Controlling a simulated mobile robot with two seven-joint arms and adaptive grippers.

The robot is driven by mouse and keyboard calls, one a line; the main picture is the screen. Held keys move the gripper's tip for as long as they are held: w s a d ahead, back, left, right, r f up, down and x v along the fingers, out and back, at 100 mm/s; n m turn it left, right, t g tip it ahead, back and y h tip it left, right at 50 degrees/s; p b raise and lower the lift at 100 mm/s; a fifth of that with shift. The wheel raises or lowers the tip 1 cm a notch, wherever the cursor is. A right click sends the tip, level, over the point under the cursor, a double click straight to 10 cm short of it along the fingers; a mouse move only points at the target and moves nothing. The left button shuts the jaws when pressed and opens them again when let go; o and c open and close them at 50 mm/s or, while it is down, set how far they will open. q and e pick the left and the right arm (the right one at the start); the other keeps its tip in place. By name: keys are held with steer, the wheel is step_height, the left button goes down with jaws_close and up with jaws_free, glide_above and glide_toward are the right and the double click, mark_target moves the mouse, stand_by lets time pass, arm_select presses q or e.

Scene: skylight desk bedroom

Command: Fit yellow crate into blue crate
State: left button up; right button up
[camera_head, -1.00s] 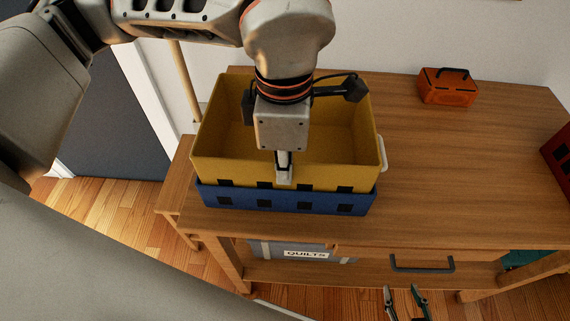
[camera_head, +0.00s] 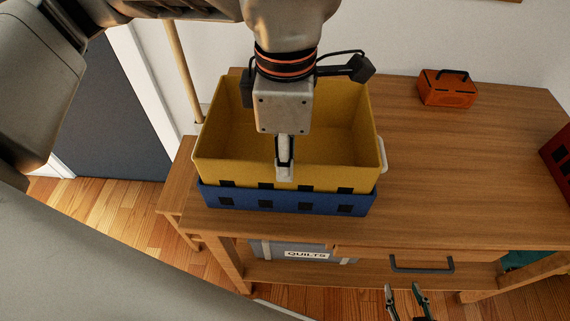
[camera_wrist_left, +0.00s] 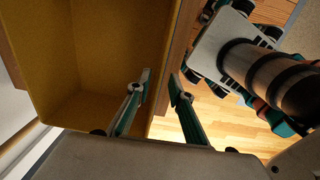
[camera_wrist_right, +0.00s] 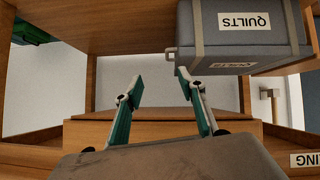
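The yellow crate (camera_head: 225,172) stands upright inside the blue crate (camera_head: 286,202) at the table's front left. Its lower part is hidden by the blue wall, and its upper part rises well above the blue rim. My left gripper (camera_head: 285,172) points down at the yellow crate's front wall. In the left wrist view, its fingers (camera_wrist_left: 160,78) are apart on either side of the line of that wall, which also shows there as the yellow crate (camera_wrist_left: 110,45). My right gripper (camera_wrist_right: 158,82) is open and empty, low in front of the table.
The wooden table (camera_head: 455,150) is clear to the right, with an orange toolbox (camera_head: 447,88) at the back. A red object (camera_head: 558,155) sits at the right edge. A grey bin labelled QUILTS (camera_wrist_right: 240,35) is under the table. A drawer handle (camera_head: 421,266) projects in front.

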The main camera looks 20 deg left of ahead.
arm_select(q)
step_height(320, 180, up, 9)
steer(key=shift+p, duration=0.4)
steer(key=shift+s+f, duration=0.1)
steer(key=shift+s, duration=0.05)
